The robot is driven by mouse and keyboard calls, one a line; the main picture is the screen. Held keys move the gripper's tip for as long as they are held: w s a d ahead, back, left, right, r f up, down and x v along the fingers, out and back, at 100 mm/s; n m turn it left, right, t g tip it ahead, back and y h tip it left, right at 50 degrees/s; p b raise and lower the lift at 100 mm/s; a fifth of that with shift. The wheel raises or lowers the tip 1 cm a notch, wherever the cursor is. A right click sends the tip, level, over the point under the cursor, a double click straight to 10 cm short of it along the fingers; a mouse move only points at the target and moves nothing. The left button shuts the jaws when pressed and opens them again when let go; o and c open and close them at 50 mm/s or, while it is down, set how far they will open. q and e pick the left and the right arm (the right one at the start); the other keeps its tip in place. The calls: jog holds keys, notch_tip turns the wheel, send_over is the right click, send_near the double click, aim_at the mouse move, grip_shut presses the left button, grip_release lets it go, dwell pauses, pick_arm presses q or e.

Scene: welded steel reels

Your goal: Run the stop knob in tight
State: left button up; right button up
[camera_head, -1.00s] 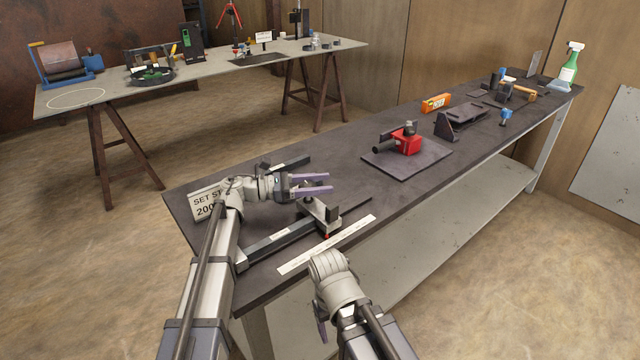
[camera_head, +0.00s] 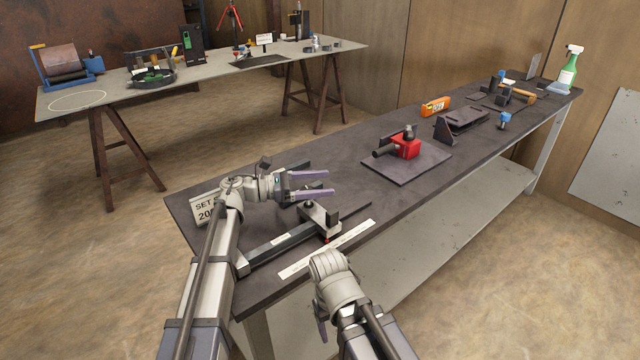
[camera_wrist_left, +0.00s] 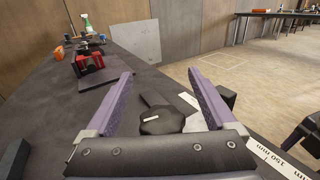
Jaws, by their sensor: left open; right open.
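The black stop knob (camera_wrist_left: 160,119) with a white line on top shows in the left wrist view. It sits on the stop block (camera_head: 320,219), which rides on a dark rail (camera_head: 278,242) at the bench's near end. My left gripper (camera_head: 330,182) is open above the block. In the left wrist view its two purple fingers (camera_wrist_left: 160,76) stand on either side of the knob, apart from it. In the head view the gripper largely hides the knob. My right gripper (camera_head: 322,328) hangs low in front of the bench edge, mostly hidden behind its own wrist.
A white scale strip (camera_head: 325,249) lies along the bench's front edge. A "SET STOP" sign (camera_head: 204,209), partly covered by my left arm, stands at the left. A red tool (camera_head: 405,147) on a dark plate (camera_head: 428,163) lies farther along. The bench between is clear.

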aim_at(315, 188)
pick_arm(q)
notch_tip(315, 188, up, 8)
jog(key=p, duration=0.7)
jog(key=shift+r, duration=0.15)
pick_arm(e)
notch_tip(315, 188, up, 8)
jog(key=shift+r, duration=0.15)
pick_arm(q)
jog(key=f+n+t+b, duration=0.1)
jog(key=f+b, duration=0.1)
jog(key=s+a+f+n+t+y+b, duration=0.1)
jog(key=f+t+b, duration=0.1)
jog(key=s+a+f+n+t+b, duration=0.1)
jog(key=f+t+b, duration=0.1)
jog(key=shift+s+a+f, duration=0.15)
jog(key=shift+s+f, duration=0.1)
jog(key=shift+f, duration=0.15)
jog(key=a+f+n+t+y+b, duration=0.1)
jog(key=t+b, duration=0.1)
jog(key=s+a+f+n+t+y+b, duration=0.1)
jog(key=a+f+n+t+b, duration=0.1)
jog(key=shift+a+f+y, duration=0.1)
jog(key=shift+f+y, duration=0.15)
jog(key=shift+y, duration=0.15)
jog(key=shift+a+f+n+t+y, duration=0.3)
jog(key=shift+a+n+t+y, duration=0.1)
jog(key=shift+a+n+t, duration=0.15)
jog(key=shift+x, duration=4.05)
pick_arm(e)
notch_tip(315, 188, down, 11)
